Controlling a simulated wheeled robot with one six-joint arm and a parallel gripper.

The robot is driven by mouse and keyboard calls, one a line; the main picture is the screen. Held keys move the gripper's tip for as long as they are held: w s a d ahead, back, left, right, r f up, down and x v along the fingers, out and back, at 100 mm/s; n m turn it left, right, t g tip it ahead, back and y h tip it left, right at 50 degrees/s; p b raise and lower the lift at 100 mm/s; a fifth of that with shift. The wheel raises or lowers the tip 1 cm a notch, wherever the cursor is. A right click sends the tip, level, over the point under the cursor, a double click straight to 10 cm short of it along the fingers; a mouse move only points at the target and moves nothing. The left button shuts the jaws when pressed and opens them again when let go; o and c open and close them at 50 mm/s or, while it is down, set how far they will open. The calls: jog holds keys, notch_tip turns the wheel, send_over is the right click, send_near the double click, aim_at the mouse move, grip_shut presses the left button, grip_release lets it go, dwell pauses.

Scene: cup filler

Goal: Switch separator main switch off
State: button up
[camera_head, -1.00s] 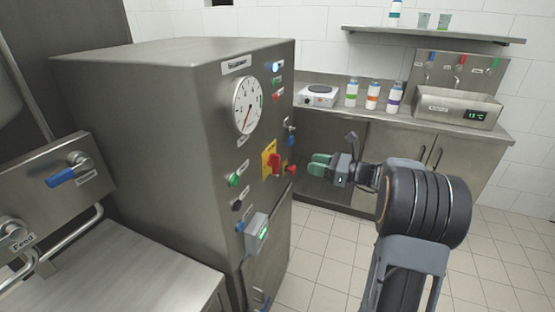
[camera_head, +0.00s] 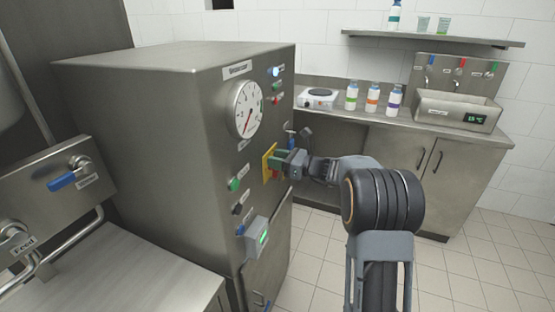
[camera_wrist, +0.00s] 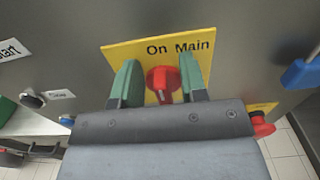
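The separator main switch is a red rotary knob (camera_wrist: 162,84) on a yellow plate (camera_wrist: 120,58) marked "On Main". The knob's grip stands roughly upright in the wrist view, below the word "On". My gripper (camera_wrist: 160,78) is open, with one green finger on each side of the knob. Gaps show between the fingers and the knob. In the head view, my gripper (camera_head: 279,163) is at the yellow plate (camera_head: 267,166) on the cabinet's front and hides the knob.
A red button (camera_wrist: 262,124) and a blue handle (camera_wrist: 301,73) are close on the right in the wrist view. A black button (camera_wrist: 33,99) is on the left. In the head view, a grey box (camera_head: 256,238) sticks out below, and a gauge (camera_head: 248,109) is above.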

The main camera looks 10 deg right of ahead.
aim_at(266, 168)
grip_shut()
dwell(0.4)
jog(key=shift+f+b, duration=0.15)
jog(key=shift+b, duration=0.15)
jog(key=n+b, duration=0.4)
jog(key=b, duration=0.2)
jog(key=s+a+f+n+b, duration=0.1)
jog(key=n+b, duration=0.4)
jog(key=b, duration=0.1)
jog(key=s+f+n+b, duration=0.1)
jog(key=n+b, duration=0.4)
jog(key=b, duration=0.2)
jog(key=shift+a+f, duration=0.1)
jog(key=shift+a, duration=0.1)
jog(key=n+b, duration=0.3)
jog(key=shift+f+n+b, duration=0.15)
jog(key=shift+n+b, duration=0.15)
jog(key=shift+b, duration=0.05)
jog(key=shift+n, duration=0.3)
